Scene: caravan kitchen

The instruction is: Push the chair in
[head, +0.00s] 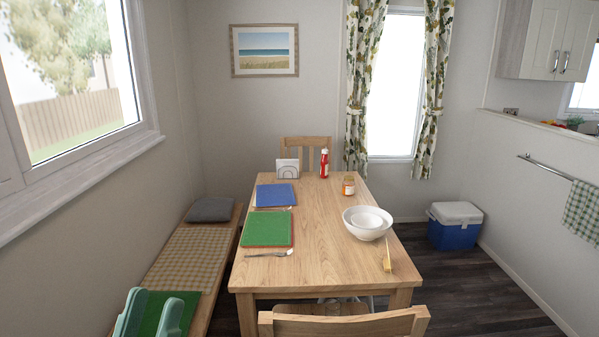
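A wooden chair (345,323) stands at the near end of the wooden table (325,225). Its curved top rail shows at the bottom edge of the head view, set back from the table's near edge. Part of its seat shows under the table edge; its legs are out of sight. A second wooden chair (318,145) stands at the far end, close against the table. My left gripper (155,300) is at the lower left, over the bench and well left of the near chair. Its two teal fingers are apart with nothing visibly gripped. My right gripper is out of view.
A bench (232,238) with a grey cushion (211,209) runs along the left side. A green item (187,305) lies behind my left fingers. A bowl (367,226), mats, ketchup and a jar stand on the table. A blue cooler (455,233) is at right; the floor there is clear.

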